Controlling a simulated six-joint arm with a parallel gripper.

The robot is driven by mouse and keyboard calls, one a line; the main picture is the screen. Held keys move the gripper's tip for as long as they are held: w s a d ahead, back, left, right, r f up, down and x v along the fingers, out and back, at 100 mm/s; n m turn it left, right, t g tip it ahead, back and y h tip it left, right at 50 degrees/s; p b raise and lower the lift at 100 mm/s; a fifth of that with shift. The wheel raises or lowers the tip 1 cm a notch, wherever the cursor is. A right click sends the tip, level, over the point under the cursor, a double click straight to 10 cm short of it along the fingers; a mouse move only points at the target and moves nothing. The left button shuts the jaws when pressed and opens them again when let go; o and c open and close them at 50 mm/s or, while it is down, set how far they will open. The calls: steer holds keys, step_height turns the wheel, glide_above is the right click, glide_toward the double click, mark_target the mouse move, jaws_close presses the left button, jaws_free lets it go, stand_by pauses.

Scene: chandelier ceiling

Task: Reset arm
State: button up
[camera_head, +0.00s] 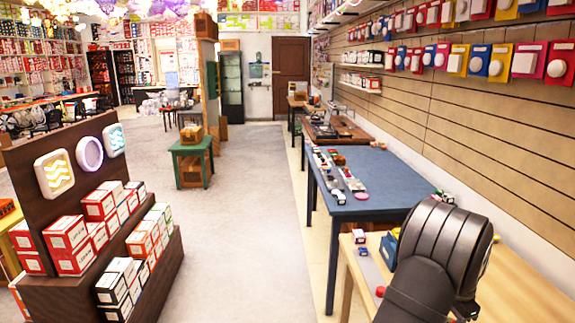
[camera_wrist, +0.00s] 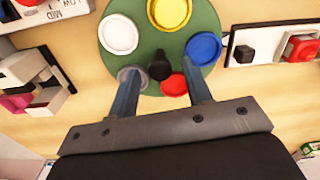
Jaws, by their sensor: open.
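In the wrist view my gripper (camera_wrist: 160,75) is open, with its two fingers apart and nothing held between them. It is over a round green board (camera_wrist: 144,63) on a light wooden surface (camera_wrist: 233,93). The board carries a white disc (camera_wrist: 118,34), a yellow disc (camera_wrist: 169,12), a blue disc (camera_wrist: 203,48) and a red disc (camera_wrist: 174,84). A grey disc is partly behind the left finger. A black knob (camera_wrist: 160,66) shows between the fingertips; the height gap is unclear. In the head view my arm reaches over the wooden table (camera_head: 525,295) at lower right, and my gripper is hidden.
In the wrist view, a panel with black and red buttons (camera_wrist: 285,46) is at right and blocky pieces (camera_wrist: 32,85) are at left. In the head view, a blue table (camera_head: 375,185) stands beyond, a slatted wall (camera_head: 480,130) at right and a box-filled shelf (camera_head: 160,265) at left.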

steer(key=shift+m, duration=1.2)
stand_by(0.6)
steer(key=shift+o, duration=1.2)
